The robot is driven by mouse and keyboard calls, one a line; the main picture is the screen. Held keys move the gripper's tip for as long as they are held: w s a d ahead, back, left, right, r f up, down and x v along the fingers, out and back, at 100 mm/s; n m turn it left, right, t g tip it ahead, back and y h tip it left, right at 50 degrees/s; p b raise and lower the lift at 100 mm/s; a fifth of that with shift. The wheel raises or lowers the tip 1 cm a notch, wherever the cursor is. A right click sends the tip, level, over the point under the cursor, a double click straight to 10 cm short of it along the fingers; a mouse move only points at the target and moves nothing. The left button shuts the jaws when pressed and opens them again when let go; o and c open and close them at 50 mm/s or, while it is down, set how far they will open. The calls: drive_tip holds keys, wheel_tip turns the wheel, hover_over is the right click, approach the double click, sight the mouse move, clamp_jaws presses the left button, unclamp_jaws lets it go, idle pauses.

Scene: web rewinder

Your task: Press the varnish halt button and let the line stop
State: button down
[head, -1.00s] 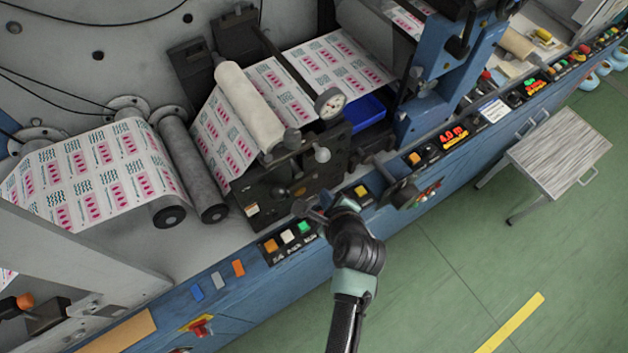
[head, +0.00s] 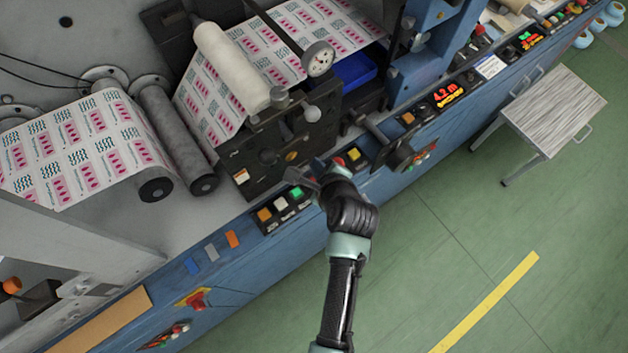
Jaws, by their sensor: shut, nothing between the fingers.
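My gripper (head: 318,172) is shut and empty, over the front edge of the machine between two small button panels. Just left of it is a panel with an orange button (head: 265,214), a white button (head: 281,203) and a green button (head: 297,193). Just right of it a red button (head: 339,161) and a yellow button (head: 354,154) show, partly behind my gripper. The labels are too small to read, so I cannot tell which is the varnish halt button. I cannot tell whether the gripper touches anything. The printed web (head: 85,145) runs over the rollers.
A dark bracket (head: 385,140) juts out to the right of my gripper. A red emergency-type knob (head: 197,300) sits lower left on the blue front. A grey side table (head: 555,110) stands at right on clear green floor.

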wheel_tip(320, 180, down, 4)
drive_tip(key=b, duration=0.3)
drive_tip(key=shift+f, duration=0.1)
drive_tip(key=shift+f+b, duration=0.35)
drive_tip(key=shift+f, duration=0.35)
idle(1.2)
drive_tip(key=shift+f, duration=0.4)
drive_tip(key=shift+f+b, duration=0.3)
drive_tip(key=shift+f, duration=0.25)
idle(0.5)
idle(0.4)
drive_tip(key=shift+r+p, duration=1)
drive_tip(key=shift+p, duration=0.15)
